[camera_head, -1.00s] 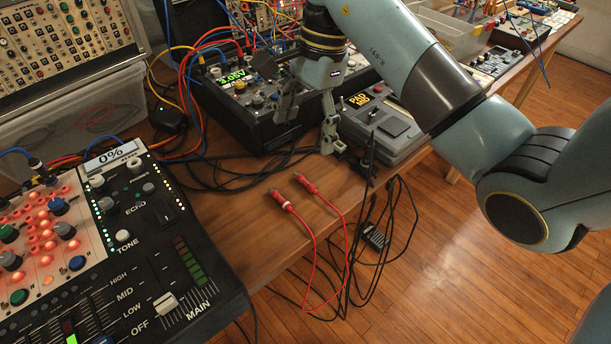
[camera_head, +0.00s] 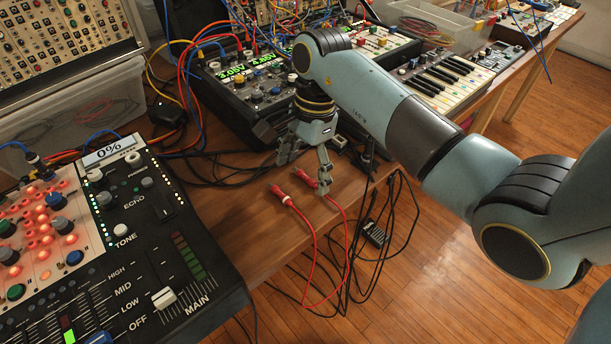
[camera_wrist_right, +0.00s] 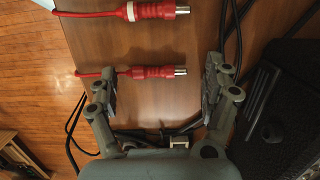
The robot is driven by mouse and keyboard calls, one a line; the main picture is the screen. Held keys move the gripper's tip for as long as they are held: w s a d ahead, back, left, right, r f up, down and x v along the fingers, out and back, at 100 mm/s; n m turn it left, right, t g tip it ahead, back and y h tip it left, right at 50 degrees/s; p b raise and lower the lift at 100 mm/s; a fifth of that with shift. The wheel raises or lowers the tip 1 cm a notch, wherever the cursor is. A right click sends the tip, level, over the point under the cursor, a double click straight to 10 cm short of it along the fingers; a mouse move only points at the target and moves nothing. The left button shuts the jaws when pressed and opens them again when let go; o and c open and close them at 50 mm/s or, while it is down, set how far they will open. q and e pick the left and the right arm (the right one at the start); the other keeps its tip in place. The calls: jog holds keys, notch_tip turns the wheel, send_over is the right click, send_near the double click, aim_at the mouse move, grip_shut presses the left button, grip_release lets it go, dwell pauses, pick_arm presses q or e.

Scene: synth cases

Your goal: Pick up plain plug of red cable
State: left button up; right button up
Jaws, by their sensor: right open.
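The red cable (camera_head: 313,265) has two red plugs with metal tips near the table's front edge. The plain plug (camera_head: 306,179) is the right one in the head view. It is the lower plug (camera_wrist_right: 148,72) in the right wrist view. The other plug (camera_head: 281,195) has a white band, which shows clearly in the right wrist view (camera_wrist_right: 150,11). My right gripper (camera_head: 303,172) is open and empty at the plain plug. In the right wrist view its fingertips (camera_wrist_right: 160,72) are spread on either side, with the plug lying lengthwise between them. My left gripper is out of view.
A mixer (camera_head: 150,235) stands at the left. A black device with green displays (camera_head: 240,108) stands behind my gripper, and a small keyboard (camera_head: 450,80) is behind my arm. Black cables (camera_head: 395,215) hang over the table edge on the right. Bare wood (camera_head: 235,225) surrounds the plugs.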

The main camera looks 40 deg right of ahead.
jog(key=shift+c, duration=0.2)
jog(key=c, duration=1.2)
jog(key=shift+r, duration=0.15)
